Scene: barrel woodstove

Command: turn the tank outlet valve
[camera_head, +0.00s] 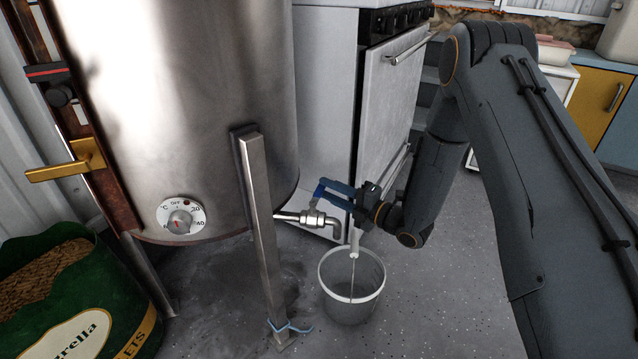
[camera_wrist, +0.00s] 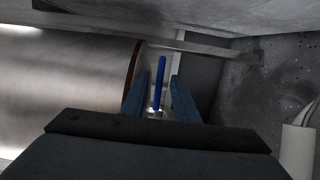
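The tank (camera_head: 185,110) is a large steel cylinder on legs at the left of the head view. Its outlet valve (camera_head: 310,219) is a metal tap low on the tank's right side, with a down-bent spout. My gripper (camera_head: 334,194) is just above the valve, its blue fingers pointing left toward the tank. In the wrist view the valve's blue lever (camera_wrist: 159,84) stands between the two fingertips of my gripper (camera_wrist: 157,95), with a gap on each side. The gripper is open. In the head view the fingers and the lever overlap and are hard to separate.
A white bucket (camera_head: 352,310) stands on the floor below the spout. A metal tank leg (camera_head: 262,220) rises just left of the valve. A grey stove (camera_head: 388,95) stands behind. A green pellet bag (camera_head: 95,300) is at lower left. The floor right of the bucket is clear.

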